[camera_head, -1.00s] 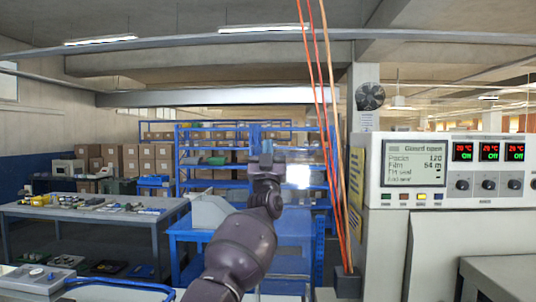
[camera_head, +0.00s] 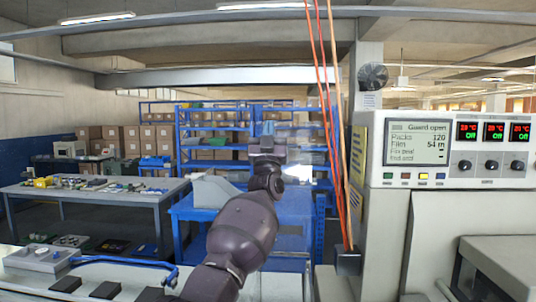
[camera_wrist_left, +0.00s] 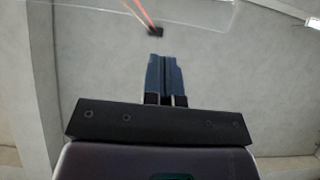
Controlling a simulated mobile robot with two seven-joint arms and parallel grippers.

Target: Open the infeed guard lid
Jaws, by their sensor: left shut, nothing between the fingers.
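The infeed guard lid seems to be the clear panel (camera_head: 301,215) just right of my left arm, with blue shelving showing through it. Its outline is faint, so its exact tilt is hard to tell. A clear sheet with a curved edge also shows at the top of the left wrist view (camera_wrist_left: 190,14). My left gripper (camera_head: 267,142) is raised in the middle of the head view, beside or in front of the panel; I cannot tell if it touches. In the left wrist view its blue fingers (camera_wrist_left: 161,62) are together and empty. My right gripper is out of view.
The machine's control panel (camera_head: 455,155) at the right reads "Guard open". Orange cables (camera_head: 332,130) hang beside it into a dark box (camera_head: 347,262). A workbench (camera_head: 80,190) with parts stands at the left, blue shelves (camera_head: 215,140) behind.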

